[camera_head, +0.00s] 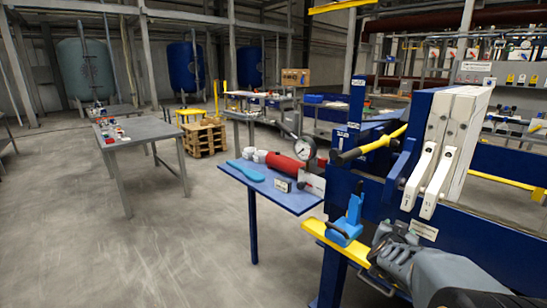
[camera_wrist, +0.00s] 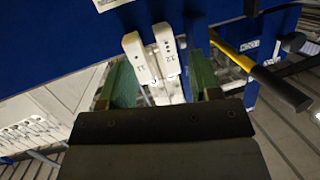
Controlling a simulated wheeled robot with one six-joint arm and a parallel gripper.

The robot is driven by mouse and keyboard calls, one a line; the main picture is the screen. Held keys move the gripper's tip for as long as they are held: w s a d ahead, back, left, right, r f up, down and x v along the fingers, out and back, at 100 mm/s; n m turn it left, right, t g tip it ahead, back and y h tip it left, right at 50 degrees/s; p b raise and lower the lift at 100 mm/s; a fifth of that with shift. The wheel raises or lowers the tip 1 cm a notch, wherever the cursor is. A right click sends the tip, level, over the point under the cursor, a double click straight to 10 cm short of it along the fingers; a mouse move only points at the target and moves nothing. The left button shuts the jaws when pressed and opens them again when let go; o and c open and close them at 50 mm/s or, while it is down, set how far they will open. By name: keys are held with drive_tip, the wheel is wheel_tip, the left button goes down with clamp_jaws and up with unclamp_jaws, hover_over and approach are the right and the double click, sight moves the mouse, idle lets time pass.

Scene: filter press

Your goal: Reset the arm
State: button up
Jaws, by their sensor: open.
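My gripper (camera_head: 385,245) is at the lower right of the head view, in front of the blue filter press frame (camera_head: 480,235) and below the white filter plates (camera_head: 465,130). In the wrist view my gripper (camera_wrist: 160,57) has its two green fingers apart. Two white plate handles, with markings that look like 11 and 12, (camera_wrist: 154,62) show between and beyond the fingers. I cannot tell how far away they are. Nothing is seen held. The fingertips are hard to make out in the head view.
A yellow-and-black lever (camera_head: 378,145) is on the press. A blue tool (camera_head: 349,220) stands on the yellow bar (camera_head: 325,238). A blue side shelf (camera_head: 295,200) bears a red cylinder (camera_head: 284,163) and a gauge (camera_head: 305,148). A grey table (camera_head: 145,130) stands left; open floor lies in front.

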drive_tip(key=s+a+f+n+g+y+p, duration=0.25)
drive_tip(key=s+a+y, duration=0.2)
drive_tip(key=a, duration=0.25)
drive_tip(key=s+a+f+n+g+y+p, duration=0.1)
drive_tip(key=s+a+n+g+y+p, duration=0.15)
drive_tip(key=s+a+y, duration=0.4)
drive_tip(key=s+a+r+n+g+h+p, duration=0.1)
drive_tip(key=s+a+r+n+g+p, duration=0.2)
drive_tip(key=s+a+r+p, duration=0.3)
drive_tip(key=s+a+r, duration=0.1)
drive_tip(key=s+r, duration=0.2)
drive_tip(key=shift+s+n+g+h, duration=0.25)
drive_tip(key=shift+n+g+h, duration=0.05)
drive_tip(key=shift+n, duration=0.1)
